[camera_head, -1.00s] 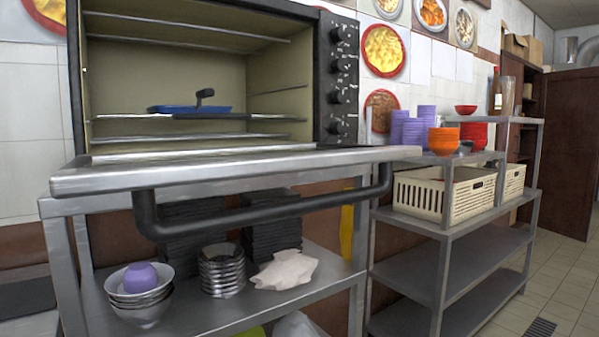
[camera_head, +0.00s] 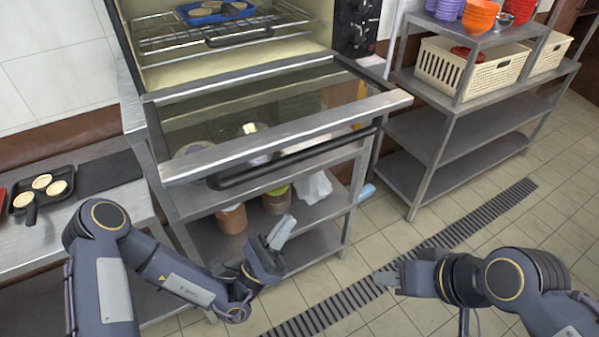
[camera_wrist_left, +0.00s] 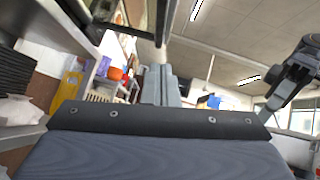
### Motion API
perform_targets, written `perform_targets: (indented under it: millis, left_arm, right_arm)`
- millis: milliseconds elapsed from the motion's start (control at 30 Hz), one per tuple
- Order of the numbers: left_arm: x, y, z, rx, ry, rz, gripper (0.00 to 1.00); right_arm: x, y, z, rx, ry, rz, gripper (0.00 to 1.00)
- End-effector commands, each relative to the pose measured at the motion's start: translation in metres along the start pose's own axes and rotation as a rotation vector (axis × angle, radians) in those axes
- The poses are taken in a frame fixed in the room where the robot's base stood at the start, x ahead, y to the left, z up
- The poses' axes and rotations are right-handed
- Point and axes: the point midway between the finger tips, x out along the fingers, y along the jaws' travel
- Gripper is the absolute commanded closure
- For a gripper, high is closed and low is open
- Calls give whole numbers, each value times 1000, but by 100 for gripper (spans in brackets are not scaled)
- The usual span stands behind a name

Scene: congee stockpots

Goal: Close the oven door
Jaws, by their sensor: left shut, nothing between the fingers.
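The oven (camera_head: 238,65) stands on a metal shelf stand with its door (camera_head: 290,135) folded down and open. The door has a dark glass panel in a metal frame, and a black bar handle (camera_head: 300,153) runs under its front edge. My left gripper (camera_head: 281,232) is shut and empty, below and in front of the handle, apart from it. Its fingers also show in the left wrist view (camera_wrist_left: 161,84). My right gripper (camera_head: 385,277) is low at the right over the floor, away from the door; its jaws are too unclear to judge.
Inside the oven a blue tray (camera_head: 204,18) with round pale items sits on a wire rack. A black pan (camera_head: 57,191) is on the left counter. A metal shelf (camera_head: 425,136) with a cream basket (camera_head: 440,75) stands at right. Floor in front is open.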

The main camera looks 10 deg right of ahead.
Motion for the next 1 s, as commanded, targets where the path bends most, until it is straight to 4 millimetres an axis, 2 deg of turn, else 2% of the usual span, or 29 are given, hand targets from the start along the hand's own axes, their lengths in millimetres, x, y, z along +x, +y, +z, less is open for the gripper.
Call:
perform_targets:
  millis: [167,533,733,1000]
  left_arm:
    - [26,-2,2,-1,-1,-6,100]
    - [104,-3,4,1,0,-8,100]
    - [120,-2,23,1,1,-6,100]
    - [124,-1,28,-1,2,-4,100]
  right_arm:
    - [-8,-4,-4,0,-1,0,64]
    - [-31,-14,-16,0,0,0,64]
    - [-41,-19,-21,0,0,0,64]
    - [-42,-20,-22,0,0,0,64]
